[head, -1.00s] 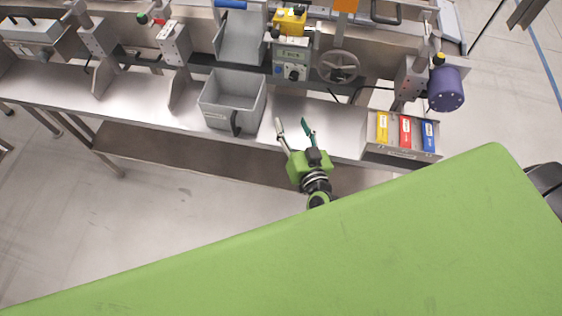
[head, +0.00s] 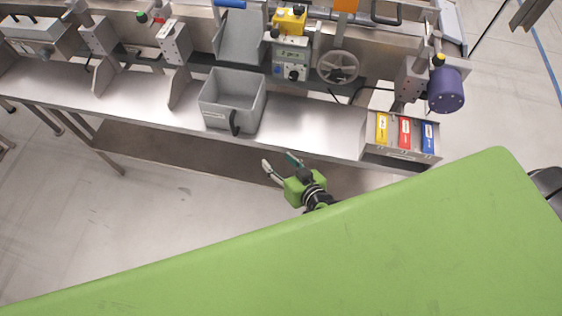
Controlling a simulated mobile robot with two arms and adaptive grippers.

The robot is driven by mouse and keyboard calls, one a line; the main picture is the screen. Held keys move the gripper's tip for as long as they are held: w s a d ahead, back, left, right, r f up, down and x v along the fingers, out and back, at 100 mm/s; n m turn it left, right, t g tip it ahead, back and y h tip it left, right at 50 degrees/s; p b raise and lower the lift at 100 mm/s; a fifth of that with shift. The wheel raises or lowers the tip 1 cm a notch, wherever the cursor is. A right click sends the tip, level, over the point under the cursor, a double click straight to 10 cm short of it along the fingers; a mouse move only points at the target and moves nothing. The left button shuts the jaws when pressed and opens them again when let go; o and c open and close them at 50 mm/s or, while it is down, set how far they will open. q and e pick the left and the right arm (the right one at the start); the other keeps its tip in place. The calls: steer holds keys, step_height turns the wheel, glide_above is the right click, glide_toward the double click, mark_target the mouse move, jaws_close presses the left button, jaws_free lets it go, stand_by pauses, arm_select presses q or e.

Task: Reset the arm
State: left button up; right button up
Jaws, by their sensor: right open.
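My right gripper (head: 280,164) shows in the middle of the head view, in front of the metal bench's (head: 310,118) near edge. Its two fingers are spread apart with nothing between them. It points up and to the left in the picture. The green body of my right arm's wrist sits behind the fingers, and the rest of the arm is mostly hidden behind my large green body. My left gripper does not show.
A grey bin (head: 247,92) stands on the bench. A holder (head: 390,153) with yellow, red and blue blocks sits at its right end. Behind are a handwheel (head: 338,67), a control box (head: 291,56) and a purple cylinder (head: 446,92). Floor at the lower left is clear.

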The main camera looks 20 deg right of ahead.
stand_by(0.4)
steer(key=s+d+f+n+g, duration=0.1)
steer(key=s+f+g, duration=0.2)
steer(key=s+f, duration=0.6)
steer(key=s+d+f+g, duration=0.1)
steer(key=s+f+g, duration=0.35)
steer(key=f, duration=0.85)
steer(key=s+d+f+g+h, duration=0.1)
steer(key=s+f, duration=0.3)
steer(key=s, duration=0.4)
steer(key=s+d+f+n+g+h, duration=0.1)
steer(key=s+d+f, duration=0.3)
steer(key=s, duration=0.4)
steer(key=s+d+f+g, duration=0.2)
steer(key=s+f, duration=0.1)
steer(key=s, duration=0.5)
steer(key=shift+s+d+f+h, duration=0.25)
steer(key=shift+f+h, duration=0.15)
